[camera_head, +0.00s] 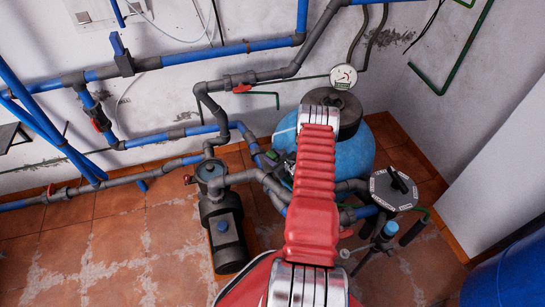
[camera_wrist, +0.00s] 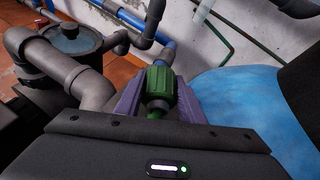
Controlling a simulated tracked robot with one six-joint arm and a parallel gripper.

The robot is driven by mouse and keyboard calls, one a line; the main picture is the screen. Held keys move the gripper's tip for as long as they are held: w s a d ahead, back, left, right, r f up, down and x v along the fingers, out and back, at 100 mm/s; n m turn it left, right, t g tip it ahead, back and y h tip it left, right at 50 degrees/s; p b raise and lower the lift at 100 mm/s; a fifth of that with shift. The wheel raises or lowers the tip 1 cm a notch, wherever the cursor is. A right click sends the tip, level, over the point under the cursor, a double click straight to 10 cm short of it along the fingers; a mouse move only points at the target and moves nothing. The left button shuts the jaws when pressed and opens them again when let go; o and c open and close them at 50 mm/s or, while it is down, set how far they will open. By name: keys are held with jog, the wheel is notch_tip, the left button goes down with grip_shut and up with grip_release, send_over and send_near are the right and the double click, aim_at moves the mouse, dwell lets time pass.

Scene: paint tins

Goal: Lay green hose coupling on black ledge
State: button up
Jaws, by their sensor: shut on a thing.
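The green hose coupling (camera_wrist: 160,82) is a ribbed green piece with a dark collar, seen in the wrist view. My gripper (camera_wrist: 159,92) has its two purple fingers on either side of it, shut on it. Grey and blue pipes lie close behind the coupling; I cannot tell its height above them. In the head view, my red arm covers the middle, and the coupling is hard to make out. A small dark flat piece on the wall at the far left edge looks like the black ledge (camera_head: 10,136); it is partly cut off.
A blue tank (camera_head: 352,150) with a black top stands behind my arm, also in the wrist view (camera_wrist: 240,95). A grey pump (camera_head: 224,225) stands left of my arm. Blue and grey pipes (camera_head: 190,58) cross the wall. The tiled floor (camera_head: 110,250) at lower left is clear.

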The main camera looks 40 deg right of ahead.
jog(key=shift+f, duration=0.4)
jog(key=o, duration=1.3)
jog(key=shift+a+f, duration=0.1)
jog(key=shift+c, duration=0.2)
jog(key=shift+s, duration=0.1)
jog(key=v, duration=1.3)
jog(key=shift+s+r, duration=0.25)
jog(key=shift+r, duration=0.05)
